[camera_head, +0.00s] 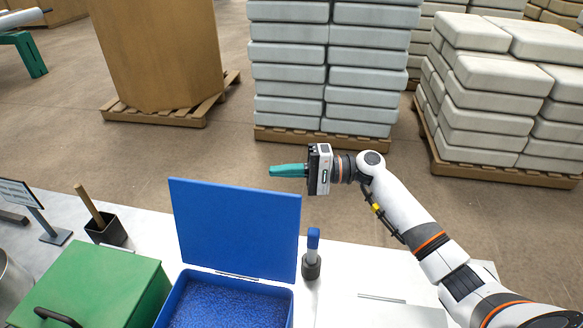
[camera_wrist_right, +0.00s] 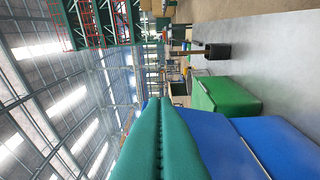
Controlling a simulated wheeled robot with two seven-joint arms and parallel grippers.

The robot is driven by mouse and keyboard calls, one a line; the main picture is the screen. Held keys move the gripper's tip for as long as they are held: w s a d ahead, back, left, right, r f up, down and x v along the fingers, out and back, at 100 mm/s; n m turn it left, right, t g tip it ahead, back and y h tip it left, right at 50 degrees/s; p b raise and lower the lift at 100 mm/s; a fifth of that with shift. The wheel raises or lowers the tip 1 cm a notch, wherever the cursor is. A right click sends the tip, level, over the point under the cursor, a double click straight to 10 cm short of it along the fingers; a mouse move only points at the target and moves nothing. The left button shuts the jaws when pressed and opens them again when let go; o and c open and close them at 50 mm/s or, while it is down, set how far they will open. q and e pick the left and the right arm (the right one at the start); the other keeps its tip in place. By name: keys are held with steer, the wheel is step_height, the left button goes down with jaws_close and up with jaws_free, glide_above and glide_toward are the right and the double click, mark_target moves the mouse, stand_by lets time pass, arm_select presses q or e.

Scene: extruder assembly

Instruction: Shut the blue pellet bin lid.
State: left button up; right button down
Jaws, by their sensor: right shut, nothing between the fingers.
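The blue lid (camera_head: 235,230) stands open, nearly upright, along the far edge of the blue pellet bin (camera_head: 185,295). Blue pellets (camera_head: 225,308) show inside the bin, which the bottom of the head view cuts off. My right gripper (camera_head: 272,171) is above and behind the lid's top right corner, fingers pointing left. Its green fingers are shut and empty, and they look apart from the lid. In the right wrist view, the fingers (camera_wrist_right: 165,105) lie together, with the blue lid (camera_wrist_right: 215,140) beside them. My left gripper is not in view.
A green box (camera_head: 95,285) with a dark handle stands left of the bin. A blue-topped tool (camera_head: 312,255) in a dark holder stands right of the lid. A wooden-handled tool (camera_head: 90,207) stands at the back left.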

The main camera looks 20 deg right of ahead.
steer(key=s+a+p, duration=0.1)
steer(key=a+p, duration=0.3)
steer(key=a, duration=0.3)
steer(key=shift+s+a+r, duration=0.15)
steer(key=shift+s, duration=0.1)
steer(key=shift+a, duration=0.1)
